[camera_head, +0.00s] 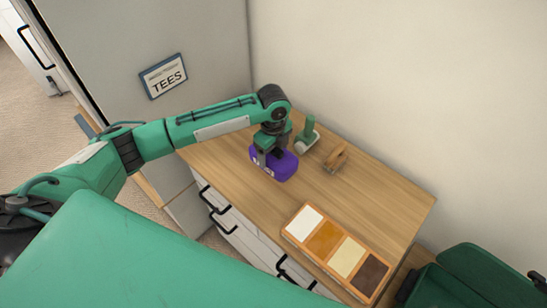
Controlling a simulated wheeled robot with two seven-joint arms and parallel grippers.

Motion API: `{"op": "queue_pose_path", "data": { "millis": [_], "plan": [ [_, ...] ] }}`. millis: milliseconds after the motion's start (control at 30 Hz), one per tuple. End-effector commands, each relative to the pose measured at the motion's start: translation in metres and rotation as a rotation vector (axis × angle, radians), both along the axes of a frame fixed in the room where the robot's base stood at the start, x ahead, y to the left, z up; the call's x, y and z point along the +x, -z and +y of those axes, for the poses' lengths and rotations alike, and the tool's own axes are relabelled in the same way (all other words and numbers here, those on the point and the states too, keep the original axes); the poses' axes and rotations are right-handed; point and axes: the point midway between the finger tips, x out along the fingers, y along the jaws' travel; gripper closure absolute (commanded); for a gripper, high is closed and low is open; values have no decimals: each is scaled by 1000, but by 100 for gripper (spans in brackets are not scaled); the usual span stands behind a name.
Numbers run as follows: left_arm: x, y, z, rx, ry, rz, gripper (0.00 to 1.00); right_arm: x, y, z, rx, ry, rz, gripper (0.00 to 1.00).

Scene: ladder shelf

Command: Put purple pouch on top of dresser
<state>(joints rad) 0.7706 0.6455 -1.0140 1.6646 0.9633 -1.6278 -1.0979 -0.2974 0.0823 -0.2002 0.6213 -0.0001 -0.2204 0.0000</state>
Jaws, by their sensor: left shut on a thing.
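The purple pouch (283,168) is at the left part of the wooden dresser top (385,195). My left gripper (268,156) points down and is shut on the pouch, covering part of its upper left side. The pouch is over or on the dresser top; I cannot tell whether its underside touches the wood. The dresser has white drawers (238,232) with black handles on its front. My right gripper is not in view.
A green-handled tool (307,136) and a small wooden brush-like item (336,158) lie behind the pouch near the wall. A tray with colour panels (327,238) lies at the front right. A "TEES" sign (163,77) hangs on the cabinet. Bare wood lies between them.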

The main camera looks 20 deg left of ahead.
Motion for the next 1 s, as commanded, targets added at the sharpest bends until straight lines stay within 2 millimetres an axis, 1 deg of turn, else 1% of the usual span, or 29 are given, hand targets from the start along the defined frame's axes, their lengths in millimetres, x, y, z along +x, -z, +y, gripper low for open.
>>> {"op": "queue_pose_path", "data": {
  "millis": [33, 133, 433, 567, 767, 800, 867, 900, 1000],
  "plan": [
    [0, 2, 0, -1, 0, -1, 54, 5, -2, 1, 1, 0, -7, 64],
    [0, 8, 0, 0, 0, -1, 54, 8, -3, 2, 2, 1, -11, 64],
    [0, 46, 0, 0, 0, -1, 54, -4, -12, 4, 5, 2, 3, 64],
    [0, 48, 0, 0, 1, -2, 54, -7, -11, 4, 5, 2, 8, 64],
    [0, 50, 0, 1, 0, -1, 54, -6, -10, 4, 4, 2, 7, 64],
    [0, 51, 0, 1, 0, -1, 23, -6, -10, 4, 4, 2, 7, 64],
    [0, 51, 0, 1, 0, -1, 12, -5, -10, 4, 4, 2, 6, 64],
    [0, 51, 0, 1, 0, -1, 4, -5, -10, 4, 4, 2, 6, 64],
    [0, 51, 0, 1, 0, -1, 3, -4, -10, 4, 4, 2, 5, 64]
  ]
}}
